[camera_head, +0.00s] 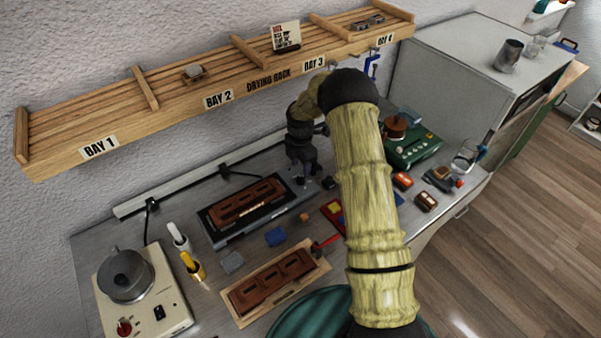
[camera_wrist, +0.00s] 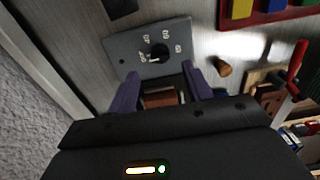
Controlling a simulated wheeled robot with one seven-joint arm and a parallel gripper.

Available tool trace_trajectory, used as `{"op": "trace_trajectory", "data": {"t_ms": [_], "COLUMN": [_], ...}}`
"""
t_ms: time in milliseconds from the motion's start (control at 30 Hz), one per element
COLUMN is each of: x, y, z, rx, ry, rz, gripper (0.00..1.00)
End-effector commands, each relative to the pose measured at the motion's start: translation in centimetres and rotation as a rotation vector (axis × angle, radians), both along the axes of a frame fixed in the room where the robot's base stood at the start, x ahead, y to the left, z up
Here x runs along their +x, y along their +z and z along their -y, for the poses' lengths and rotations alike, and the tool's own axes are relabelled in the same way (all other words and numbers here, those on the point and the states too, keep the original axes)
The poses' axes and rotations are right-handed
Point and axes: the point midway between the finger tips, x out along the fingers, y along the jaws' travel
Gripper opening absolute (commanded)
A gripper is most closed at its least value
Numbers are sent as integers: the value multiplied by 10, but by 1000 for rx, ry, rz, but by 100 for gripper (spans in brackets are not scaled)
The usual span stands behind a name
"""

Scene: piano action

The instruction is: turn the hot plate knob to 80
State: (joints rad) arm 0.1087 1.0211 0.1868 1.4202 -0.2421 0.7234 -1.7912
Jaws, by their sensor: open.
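The hot plate (camera_head: 216,238) is a long dark grey unit on the bench, with a brown moulded block on top. Its grey dial panel (camera_wrist: 125,48) fills the upper middle of the wrist view. The round black knob (camera_wrist: 160,50) sits on it, ringed by white marks that seem to read OFF, 40, 60 and 80. A white pointer mark shows at the knob's lower left, near OFF. My gripper (camera_wrist: 160,76) is open and empty, its purple fingers apart, with the knob just beyond the tips. In the head view my gripper (camera_head: 300,172) is over the panel end.
A cream unit with a metal pot (camera_head: 125,274) stands at the left. A wooden tray (camera_head: 232,297) with another brown block lies in front of the hot plate. A wooden drying rack (camera_head: 170,112) hangs above on the wall. A small brown cylinder (camera_wrist: 223,68) lies beside the panel.

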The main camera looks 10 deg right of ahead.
Motion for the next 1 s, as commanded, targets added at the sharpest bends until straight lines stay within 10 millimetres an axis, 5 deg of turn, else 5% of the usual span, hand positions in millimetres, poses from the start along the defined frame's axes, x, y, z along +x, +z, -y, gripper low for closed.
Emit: {"op": "trace_trajectory", "data": {"t_ms": [300, 700, 933, 1000], "x": [0, 0, 0, 0], "y": [-45, -56, -56, -56], "z": [0, 0, 0, 0], "rx": [1, 0, 0, 0], "ry": [0, 0, 0, -1], "rz": [-1, 1, 1, 1], "gripper": [50, 50, 9, 5]}}
